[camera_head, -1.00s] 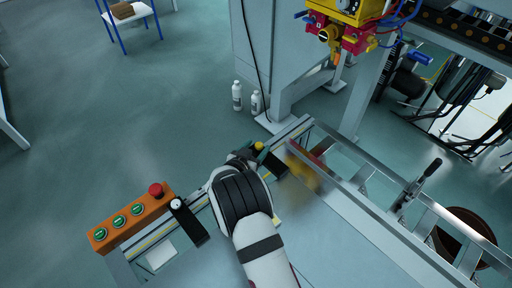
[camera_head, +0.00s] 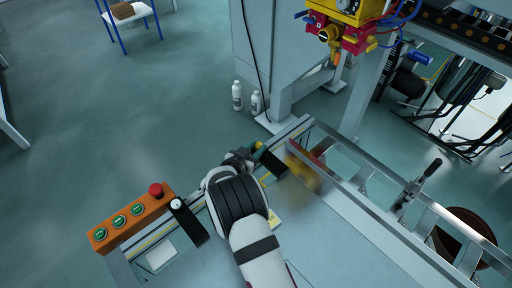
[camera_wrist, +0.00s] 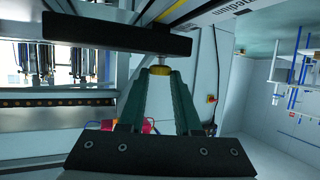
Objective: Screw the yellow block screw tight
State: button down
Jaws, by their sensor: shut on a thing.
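The yellow block screw (camera_wrist: 160,70) shows in the wrist view between the tips of my two green fingers. My gripper (camera_wrist: 160,73) is shut on it. A short metal shaft (camera_wrist: 160,58) runs from the yellow head toward a black block (camera_wrist: 120,30). I cannot tell whether the screw is fully seated. In the head view the black block (camera_head: 270,163) sits on the fixture rail just right of my wrist. My wrist hides most of the gripper there; a little green shows beyond it.
An orange button box (camera_head: 130,217) with a red stop button stands left of my arm. A second black block (camera_head: 190,222) is on the rail near it. A metal frame with a black-handled clamp (camera_head: 420,182) lies to the right. The light panel (camera_head: 345,245) is mostly clear.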

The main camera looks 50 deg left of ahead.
jog(key=m+h, duration=0.1)
jog(key=m+t+h, duration=0.1)
jog(key=h, duration=0.1)
jog(key=shift+s+a+m, duration=0.1)
jog(key=shift+a+m, duration=0.2)
jog(key=shift+a, duration=0.05)
jog(key=shift+a+m+h, duration=0.15)
jog(key=shift+m+h, duration=0.75)
jog(key=shift+h, duration=0.2)
jog(key=shift+m+h, duration=0.5)
jog(key=shift+h, duration=0.1)
jog(key=c, duration=0.6)
grip_release()
jog(key=v, duration=1.5)
jog(key=shift+s, duration=0.35)
